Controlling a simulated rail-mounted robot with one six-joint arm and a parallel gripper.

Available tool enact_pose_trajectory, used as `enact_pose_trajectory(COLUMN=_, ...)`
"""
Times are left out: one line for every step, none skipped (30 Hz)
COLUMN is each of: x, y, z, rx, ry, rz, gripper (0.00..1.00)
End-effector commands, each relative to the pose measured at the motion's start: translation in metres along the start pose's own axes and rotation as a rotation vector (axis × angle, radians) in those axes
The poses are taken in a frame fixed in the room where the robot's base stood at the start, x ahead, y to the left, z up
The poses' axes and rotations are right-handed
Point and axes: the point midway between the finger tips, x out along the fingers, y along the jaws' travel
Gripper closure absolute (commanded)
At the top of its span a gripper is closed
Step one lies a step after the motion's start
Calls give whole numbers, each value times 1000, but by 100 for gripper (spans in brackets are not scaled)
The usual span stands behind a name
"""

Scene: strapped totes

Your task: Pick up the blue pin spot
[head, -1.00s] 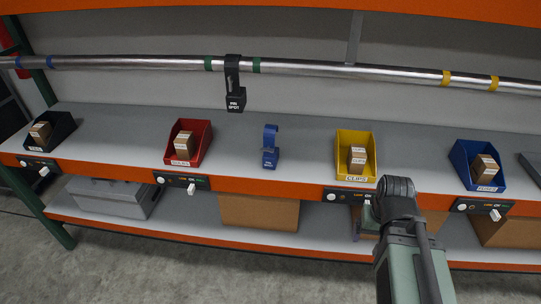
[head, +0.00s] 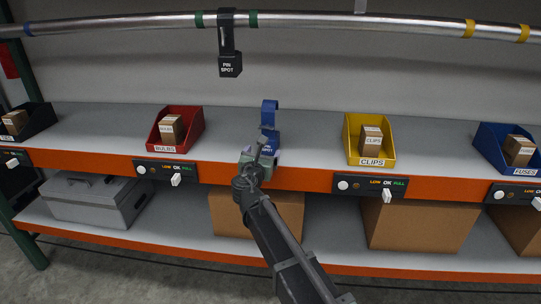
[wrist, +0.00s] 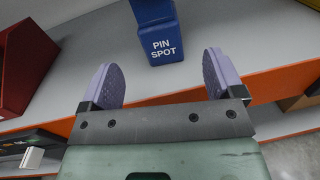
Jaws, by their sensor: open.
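The blue pin spot (head: 270,117) stands on the grey shelf between the red and yellow bins, its hook part upward and its lower part partly hidden by my arm in the head view. In the wrist view its blue body (wrist: 162,42), lettered "PIN SPOT", is just beyond my fingertips. My gripper (wrist: 164,78) is open, its two purple pads apart and nothing between them. The pin spot lies ahead of the gap, roughly centred. In the head view my gripper (head: 258,152) is at the shelf's front edge, in front of the pin spot.
A black pin spot (head: 230,62) hangs from the metal rail (head: 330,20) above. The red bulbs bin (head: 193,125) is left, the yellow clips bin (head: 354,140) right, and the blue fuses bin (head: 487,143) farther right. The orange shelf edge (head: 310,181) runs below my gripper.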

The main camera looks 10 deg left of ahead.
Motion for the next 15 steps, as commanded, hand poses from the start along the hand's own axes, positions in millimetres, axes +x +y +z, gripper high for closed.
enact_pose_trajectory(x=-1, y=1, z=2, rx=-41, ry=1, rz=12, gripper=13)
enact_pose_trajectory(x=-1, y=1, z=2, rx=-59, ry=2, rz=13, gripper=13)
enact_pose_trajectory(x=-1, y=1, z=2, rx=-70, ry=2, rz=12, gripper=13)
enact_pose_trajectory(x=-1, y=1, z=2, rx=-72, ry=2, rz=11, gripper=13)
enact_pose_trajectory(x=0, y=1, z=2, rx=-72, ry=2, rz=11, gripper=13)
enact_pose_trajectory(x=3, y=1, z=1, rx=-71, ry=3, rz=10, gripper=13)
enact_pose_trajectory(x=6, y=1, z=1, rx=-70, ry=3, rz=9, gripper=13)
enact_pose_trajectory(x=10, y=1, z=1, rx=-69, ry=3, rz=9, gripper=13)
enact_pose_trajectory(x=18, y=1, z=1, rx=-69, ry=3, rz=8, gripper=13)
enact_pose_trajectory(x=24, y=1, z=1, rx=-68, ry=3, rz=8, gripper=13)
enact_pose_trajectory(x=31, y=1, z=1, rx=-68, ry=3, rz=7, gripper=13)
enact_pose_trajectory(x=40, y=1, z=1, rx=-67, ry=3, rz=7, gripper=13)
enact_pose_trajectory(x=45, y=2, z=1, rx=-67, ry=4, rz=6, gripper=13)
enact_pose_trajectory(x=50, y=1, z=1, rx=-67, ry=4, rz=7, gripper=13)
enact_pose_trajectory(x=54, y=1, z=1, rx=-66, ry=4, rz=7, gripper=13)
